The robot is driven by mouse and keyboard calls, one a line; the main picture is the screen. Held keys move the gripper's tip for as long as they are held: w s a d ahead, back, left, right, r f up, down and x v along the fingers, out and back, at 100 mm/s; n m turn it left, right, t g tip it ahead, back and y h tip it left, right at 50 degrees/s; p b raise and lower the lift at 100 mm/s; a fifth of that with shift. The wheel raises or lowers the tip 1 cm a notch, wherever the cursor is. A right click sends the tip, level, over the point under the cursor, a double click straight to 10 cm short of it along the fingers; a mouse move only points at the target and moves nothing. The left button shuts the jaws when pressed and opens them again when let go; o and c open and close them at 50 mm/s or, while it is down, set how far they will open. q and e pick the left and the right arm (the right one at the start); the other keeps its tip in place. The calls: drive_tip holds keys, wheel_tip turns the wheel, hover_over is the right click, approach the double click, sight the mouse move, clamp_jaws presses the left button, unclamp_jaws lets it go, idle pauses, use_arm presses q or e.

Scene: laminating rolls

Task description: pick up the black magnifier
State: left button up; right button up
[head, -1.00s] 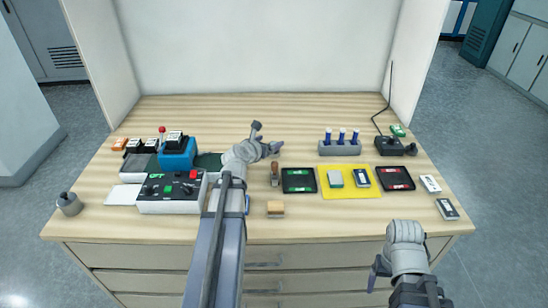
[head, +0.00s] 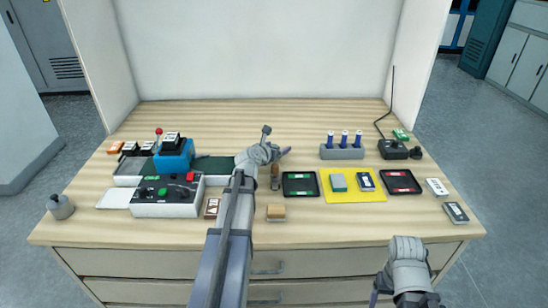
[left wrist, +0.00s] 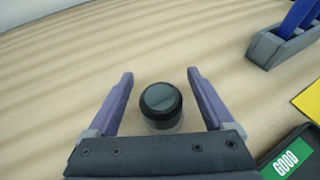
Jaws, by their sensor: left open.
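The black magnifier (left wrist: 161,105) is a short round black cylinder with a dark glassy top. It stands upright on the table in the left wrist view, between the two fingers of my left gripper (left wrist: 160,74), nearer the palm than the tips. The gripper is open, with a gap on each side of the magnifier. In the head view my left gripper (head: 284,152) is over the middle of the table, and I cannot make out the magnifier there. My right gripper (head: 376,296) is at the bottom right, before the table's front edge; its jaws are mostly hidden.
A grey holder (head: 342,153) with blue-handled tools stands right of the left gripper. A wooden-handled stamp (head: 275,180) and a green-labelled black tray (head: 300,184) lie close in front. A yellow mat (head: 355,195) is further right. The table's back strip is clear.

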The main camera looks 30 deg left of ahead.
use_arm(q)
drive_tip(key=shift+c, duration=0.3)
clamp_jaws()
idle(0.5)
